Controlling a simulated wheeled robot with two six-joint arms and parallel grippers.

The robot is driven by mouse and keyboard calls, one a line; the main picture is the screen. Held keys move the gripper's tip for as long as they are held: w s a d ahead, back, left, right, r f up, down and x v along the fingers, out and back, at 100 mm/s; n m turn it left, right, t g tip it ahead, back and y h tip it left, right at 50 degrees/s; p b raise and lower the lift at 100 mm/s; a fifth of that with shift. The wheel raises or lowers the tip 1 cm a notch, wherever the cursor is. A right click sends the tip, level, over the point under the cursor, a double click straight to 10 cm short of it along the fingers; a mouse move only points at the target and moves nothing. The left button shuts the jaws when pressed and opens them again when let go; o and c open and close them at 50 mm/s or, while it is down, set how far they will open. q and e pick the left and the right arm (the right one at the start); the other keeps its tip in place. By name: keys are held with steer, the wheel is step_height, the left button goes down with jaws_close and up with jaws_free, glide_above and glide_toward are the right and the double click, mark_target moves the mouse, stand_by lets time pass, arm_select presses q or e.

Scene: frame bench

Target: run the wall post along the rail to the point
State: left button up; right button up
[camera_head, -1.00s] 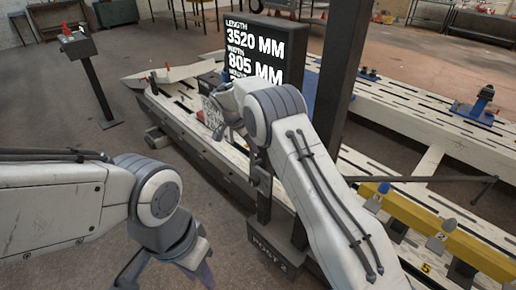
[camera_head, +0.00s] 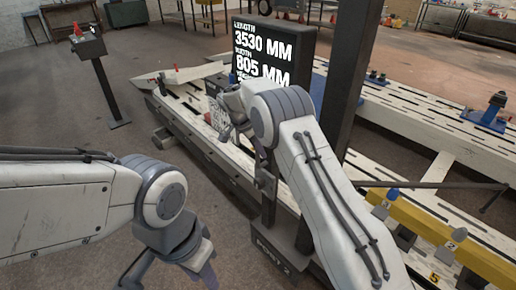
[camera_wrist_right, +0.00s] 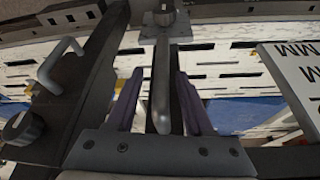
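The wall post (camera_head: 346,75) is a tall dark upright with a base labelled POST 2 (camera_head: 272,252), beside the long bench. The dark rail (camera_head: 228,172) runs along the bench's near side. My right arm crosses in front of the post, and its gripper is hidden in the head view. In the right wrist view my right gripper (camera_wrist_right: 160,85) has its purple fingers on either side of a grey bar handle (camera_wrist_right: 162,85), with narrow gaps showing. My left gripper (camera_head: 172,276) hangs low, away from the post, its tips cut off. I cannot identify the target point.
A display (camera_head: 268,55) behind my right arm reads LENGTH 3530 MM and 805 MM. A yellow beam (camera_head: 430,225) with numbered tags lies at the right. A control stand (camera_head: 103,85) is at the left. Floor between stand and bench is clear.

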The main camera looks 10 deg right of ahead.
steer(key=shift+r, duration=0.15)
steer(key=b+v, duration=0.1)
steer(key=v, duration=0.9)
steer(key=shift+a, duration=0.1)
steer(key=s+a+r+n+y, duration=0.2)
steer(key=s+a+n, duration=0.3)
steer(key=s, duration=0.5)
steer(key=s+a+r+n+y, duration=0.1)
steer(key=s+a+r+n, duration=0.2)
steer(key=s+n, duration=0.45)
steer(key=s+d+f+n+y, duration=0.1)
steer(key=s+n, duration=0.3)
steer(key=s, duration=0.9)
steer(key=s+d+f+n+g+y, duration=0.1)
steer(key=s+n, duration=0.4)
steer(key=s, duration=0.8)
step_height(320, 180, down, 3)
steer(key=shift+d+r, duration=0.15)
steer(key=shift+d, duration=0.55)
